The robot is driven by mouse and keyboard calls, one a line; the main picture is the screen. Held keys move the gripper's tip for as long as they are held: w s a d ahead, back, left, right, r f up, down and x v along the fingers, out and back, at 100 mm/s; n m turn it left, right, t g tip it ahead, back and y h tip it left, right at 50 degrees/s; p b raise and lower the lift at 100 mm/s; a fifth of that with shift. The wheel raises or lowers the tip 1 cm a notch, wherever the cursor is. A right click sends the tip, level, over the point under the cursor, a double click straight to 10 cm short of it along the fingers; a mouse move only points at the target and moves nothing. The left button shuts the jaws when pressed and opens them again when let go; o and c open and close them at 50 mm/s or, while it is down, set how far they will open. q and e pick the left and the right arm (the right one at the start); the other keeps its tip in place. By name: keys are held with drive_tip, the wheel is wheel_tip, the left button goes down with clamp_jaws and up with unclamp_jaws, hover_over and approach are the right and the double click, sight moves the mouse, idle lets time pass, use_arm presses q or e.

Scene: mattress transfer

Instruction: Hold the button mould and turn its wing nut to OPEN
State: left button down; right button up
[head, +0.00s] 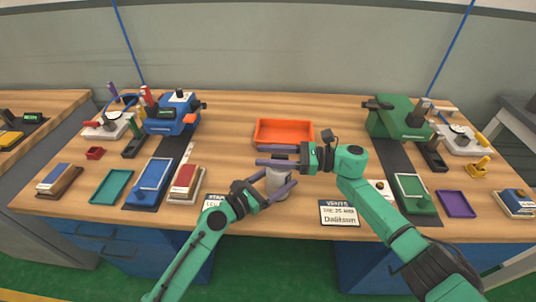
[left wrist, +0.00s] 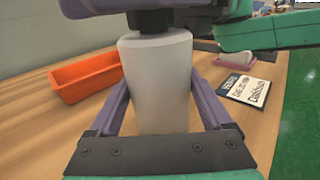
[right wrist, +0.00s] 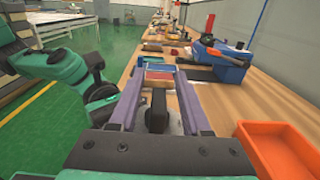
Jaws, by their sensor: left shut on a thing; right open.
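The button mould (head: 279,181) is a light grey, roughly cylindrical body standing upright near the middle of the table's front. My left gripper (head: 275,187) is shut on its sides; in the left wrist view the fingers flank the grey body (left wrist: 156,85). A dark wing nut (right wrist: 157,112) sits on top of the mould. My right gripper (head: 278,162) is level above the mould, its open fingers on either side of the wing nut. Whether the fingers touch the nut cannot be told. Any OPEN mark is hidden from view.
An orange tray (head: 284,133) stands just behind the mould. A white label card (head: 339,213) lies to the right, and another (head: 216,202) is partly behind my left arm. Blue (head: 172,116) and green (head: 398,119) machines stand at the back left and right.

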use_arm(q)
drive_tip(key=shift+r, duration=0.1)
use_arm(e)
drive_tip(key=d, duration=1.2)
use_arm(q)
unclamp_jaws()
use_arm(e)
drive_tip(key=shift+s, duration=0.1)
